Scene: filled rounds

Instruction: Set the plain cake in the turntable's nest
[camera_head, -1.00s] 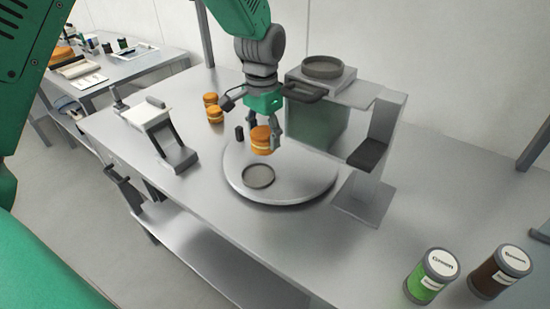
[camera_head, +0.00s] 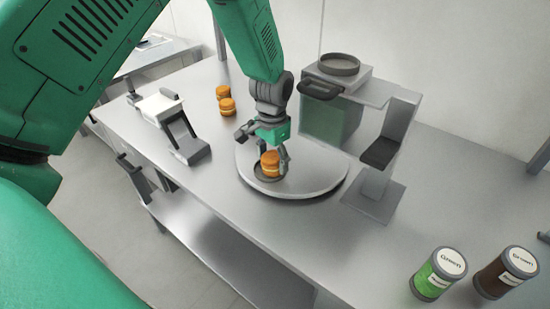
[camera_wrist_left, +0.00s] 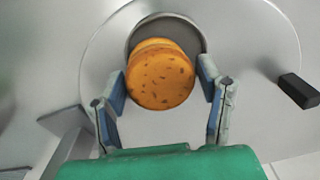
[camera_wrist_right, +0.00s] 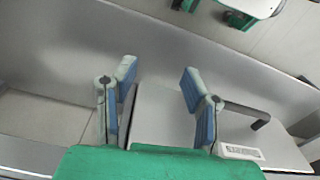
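The plain cake (camera_head: 270,163), orange-brown with a pale middle band, stands upright at the dark round nest (camera_head: 258,172) on the grey turntable (camera_head: 318,188). In the left wrist view the cake (camera_wrist_left: 160,80) overlaps the near part of the nest (camera_wrist_left: 190,32), whose far rim shows behind it. My left gripper (camera_head: 267,152) is over the turntable with its fingers spread on either side of the cake; narrow gaps seem to show. The cake's underside is hidden. My right gripper (camera_wrist_right: 158,72) is open and empty, away from the cake.
Two similar cakes (camera_head: 226,101) stand behind the turntable. A grey stand (camera_head: 375,190) with a round dish (camera_head: 340,65) rises to the right. A green-filled jar (camera_head: 438,274) and a brown one (camera_head: 505,272) stand front right.

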